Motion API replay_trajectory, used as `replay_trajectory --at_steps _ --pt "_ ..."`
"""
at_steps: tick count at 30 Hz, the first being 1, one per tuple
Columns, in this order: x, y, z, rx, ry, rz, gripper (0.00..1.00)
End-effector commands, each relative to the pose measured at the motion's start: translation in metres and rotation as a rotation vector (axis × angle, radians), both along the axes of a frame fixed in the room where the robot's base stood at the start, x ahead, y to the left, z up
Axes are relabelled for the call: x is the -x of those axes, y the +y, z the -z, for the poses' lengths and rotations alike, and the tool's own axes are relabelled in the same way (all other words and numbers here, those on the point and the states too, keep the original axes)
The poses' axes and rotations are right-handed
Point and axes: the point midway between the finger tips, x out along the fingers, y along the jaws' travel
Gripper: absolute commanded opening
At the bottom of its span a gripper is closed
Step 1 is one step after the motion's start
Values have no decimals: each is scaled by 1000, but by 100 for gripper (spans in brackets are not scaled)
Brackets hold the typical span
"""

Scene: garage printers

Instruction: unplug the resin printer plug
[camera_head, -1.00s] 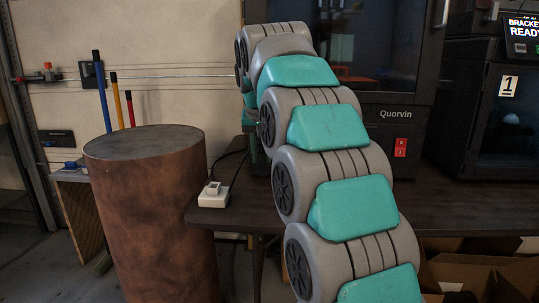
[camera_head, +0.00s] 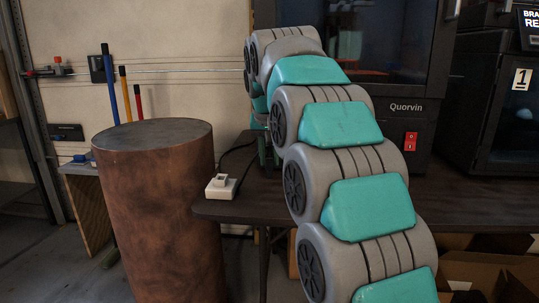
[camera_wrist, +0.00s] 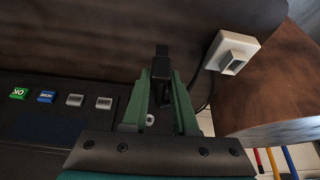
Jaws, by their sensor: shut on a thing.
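My gripper (camera_wrist: 161,88) is in the wrist view, its two green fingers shut on a black plug (camera_wrist: 162,62) that sticks out past the fingertips. I cannot tell whether the plug touches anything beyond it. A white socket box (camera_wrist: 246,41) with a raised pale block on top lies to the right of the plug, apart from it, near the table edge; it also shows in the head view (camera_head: 222,191). A dark cable runs beside it. The printer marked Quorvin (camera_head: 392,125) stands behind my arm in the head view, with a red switch. In that view my arm hides most of my gripper and the plug.
A brown drum (camera_head: 160,210) stands left of the dark table (camera_head: 245,208), close to its edge. Another printer marked 1 (camera_head: 508,110) is at the right. Coloured poles (camera_head: 110,90) lean behind the drum. Cardboard boxes lie below the table at right.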

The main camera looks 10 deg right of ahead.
Motion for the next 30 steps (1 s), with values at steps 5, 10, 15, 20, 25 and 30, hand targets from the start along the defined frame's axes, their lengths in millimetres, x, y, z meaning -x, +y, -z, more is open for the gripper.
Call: replay_trajectory --at_steps 5,10,15,20,25,30 --pt "0 0 12 0 3 0 0" --pt "1 0 22 1 5 1 0" --pt "1 0 31 0 5 0 0" --pt "0 0 39 0 2 0 0" --pt "0 0 47 -1 1 1 0" --pt "1 0 57 0 4 0 0"
